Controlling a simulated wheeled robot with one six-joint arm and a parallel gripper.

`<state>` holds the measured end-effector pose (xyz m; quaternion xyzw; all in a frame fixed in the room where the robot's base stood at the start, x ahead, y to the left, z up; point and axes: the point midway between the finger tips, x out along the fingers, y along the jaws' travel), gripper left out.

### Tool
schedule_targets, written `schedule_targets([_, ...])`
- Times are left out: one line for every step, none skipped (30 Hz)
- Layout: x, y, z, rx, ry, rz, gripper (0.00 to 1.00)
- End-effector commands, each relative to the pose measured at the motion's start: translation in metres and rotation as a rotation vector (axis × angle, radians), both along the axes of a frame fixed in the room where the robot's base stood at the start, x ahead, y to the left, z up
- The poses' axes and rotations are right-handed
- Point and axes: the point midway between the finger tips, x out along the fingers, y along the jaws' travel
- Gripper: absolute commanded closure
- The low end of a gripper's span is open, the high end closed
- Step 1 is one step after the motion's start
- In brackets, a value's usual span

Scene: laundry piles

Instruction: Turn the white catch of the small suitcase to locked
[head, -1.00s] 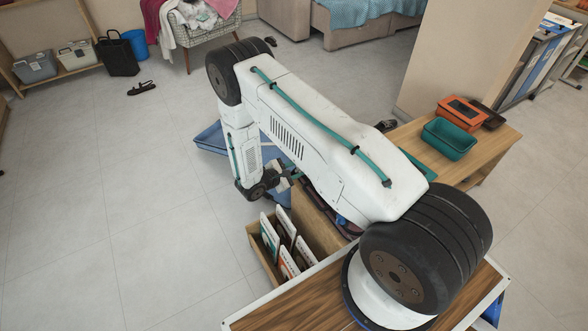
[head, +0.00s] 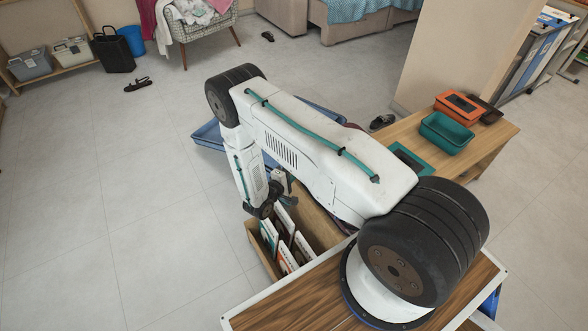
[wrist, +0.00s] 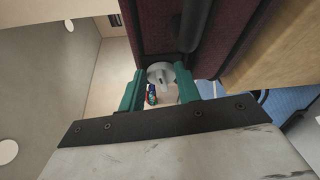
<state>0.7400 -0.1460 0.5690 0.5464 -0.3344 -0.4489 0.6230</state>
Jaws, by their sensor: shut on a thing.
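The small suitcase (wrist: 155,32) shows in the wrist view as a dark maroon side with a black handle (wrist: 195,24). Its round, pale catch (wrist: 160,70) has a raised ridge and lies just below the maroon side in the picture. My gripper (wrist: 161,76) has its green fingers on either side of the catch and is shut on it. The direction of the catch's setting cannot be read. In the head view my gripper (head: 287,192) is small and partly hidden at the wrist. My arm hides most of the suitcase there.
A wooden crate with upright books (head: 270,236) stands just below my wrist. A blue tray (head: 208,134) is on the floor behind my arm. A wooden table (head: 486,150) holds a teal bin (head: 446,133) and an orange box (head: 458,106). The floor at left is open.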

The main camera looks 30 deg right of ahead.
Motion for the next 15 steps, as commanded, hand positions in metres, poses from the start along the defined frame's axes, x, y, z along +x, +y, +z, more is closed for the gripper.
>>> schedule_targets([-0.0003,0.0002,-0.0016,0.000,-0.030,0.001,0.90])
schedule_targets([-0.0003,0.0002,-0.0021,0.001,-0.049,0.001,0.90])
schedule_targets([-0.0003,0.0001,-0.0026,0.001,-0.072,0.001,0.90])
schedule_targets([-0.0004,0.0001,-0.0029,0.000,-0.089,0.000,0.90])
schedule_targets([-0.0005,0.0000,-0.0033,0.000,-0.104,0.000,0.90])
schedule_targets([-0.0006,-0.0001,-0.0038,0.000,-0.121,0.000,0.90])
schedule_targets([-0.0006,-0.0001,-0.0039,0.000,-0.134,0.000,0.90])
schedule_targets([-0.0006,0.0000,-0.0040,0.001,-0.146,0.000,0.90])
schedule_targets([-0.0004,-0.0001,-0.0041,0.000,-0.159,0.000,0.90])
schedule_targets([-0.0004,-0.0002,-0.0041,0.000,-0.169,0.000,0.90])
schedule_targets([-0.0004,-0.0001,-0.0043,0.000,-0.177,0.000,0.90])
schedule_targets([-0.0003,-0.0002,-0.0045,0.000,-0.186,-0.001,0.90])
schedule_targets([-0.0003,-0.0002,-0.0046,0.000,-0.191,-0.001,0.90])
schedule_targets([-0.0003,-0.0002,-0.0047,0.001,-0.196,-0.001,0.90])
schedule_targets([-0.0003,-0.0003,-0.0049,0.001,-0.202,-0.001,0.90])
